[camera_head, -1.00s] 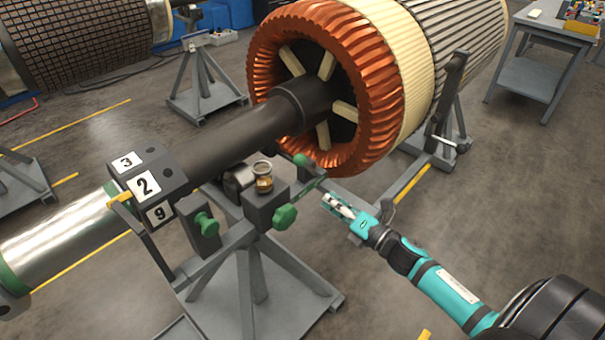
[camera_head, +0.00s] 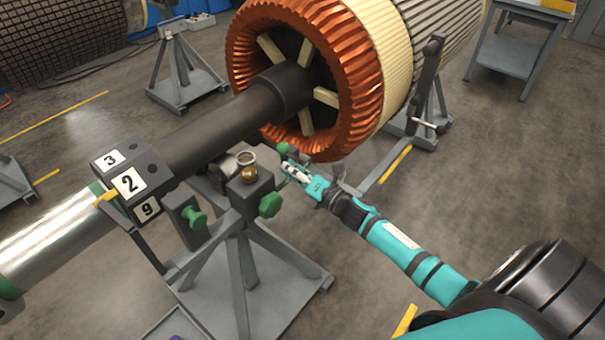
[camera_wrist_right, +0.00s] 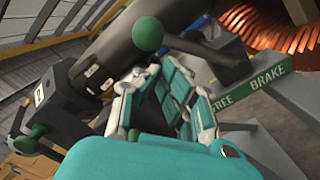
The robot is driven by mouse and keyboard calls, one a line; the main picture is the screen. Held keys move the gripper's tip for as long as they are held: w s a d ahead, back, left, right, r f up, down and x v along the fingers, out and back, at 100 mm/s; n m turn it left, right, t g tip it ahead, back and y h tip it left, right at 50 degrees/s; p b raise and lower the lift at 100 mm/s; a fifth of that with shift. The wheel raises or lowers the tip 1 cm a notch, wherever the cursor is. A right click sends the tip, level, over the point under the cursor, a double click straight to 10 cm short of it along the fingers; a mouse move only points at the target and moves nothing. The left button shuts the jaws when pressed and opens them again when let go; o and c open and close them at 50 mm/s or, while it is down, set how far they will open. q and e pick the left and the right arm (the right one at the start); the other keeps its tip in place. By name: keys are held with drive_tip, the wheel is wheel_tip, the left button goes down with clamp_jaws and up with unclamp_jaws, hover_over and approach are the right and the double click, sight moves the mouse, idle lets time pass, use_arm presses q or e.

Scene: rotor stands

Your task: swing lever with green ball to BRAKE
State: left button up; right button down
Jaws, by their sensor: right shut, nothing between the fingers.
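The lever's green ball (camera_head: 282,148) shows just beyond the fingertips of my right gripper (camera_head: 287,170), beside the stand under the shaft. In the right wrist view the ball (camera_wrist_right: 148,33) is ahead of and above the fingers (camera_wrist_right: 160,88); contact cannot be made out. My right gripper is shut and empty. A green plate (camera_wrist_right: 245,88) reads FREE on its left part and BRAKE on its right part in the wrist view. My left gripper is not in view.
The dark shaft (camera_head: 215,135) and copper-ended rotor (camera_head: 345,80) lie close to the gripper. Open floor (camera_head: 480,180) lies right.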

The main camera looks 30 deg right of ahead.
sight(288, 153)
drive_tip(key=shift+w+a, duration=0.25)
drive_tip(key=shift+w, duration=0.4)
drive_tip(key=shift+r, duration=0.1)
drive_tip(key=shift+d+r+m, duration=0.2)
drive_tip(key=shift+m, duration=0.2)
drive_tip(key=shift+w+d+r+p, duration=0.1)
drive_tip(key=shift+r+p, duration=0.1)
drive_tip(key=shift+p, duration=0.2)
drive_tip(key=shift+w+d+r+m+p, duration=0.25)
drive_tip(key=shift+d+r+m+p, duration=0.55)
drive_tip(key=shift+m, duration=0.6)
drive_tip(key=w+d+r+m, duration=0.1)
drive_tip(key=w+d+m, duration=0.2)
drive_tip(key=d+m, duration=0.5)
drive_tip(key=shift+r+m+g, duration=0.2)
drive_tip(key=shift+m+g, duration=0.1)
drive_tip(key=shift+m, duration=0.5)
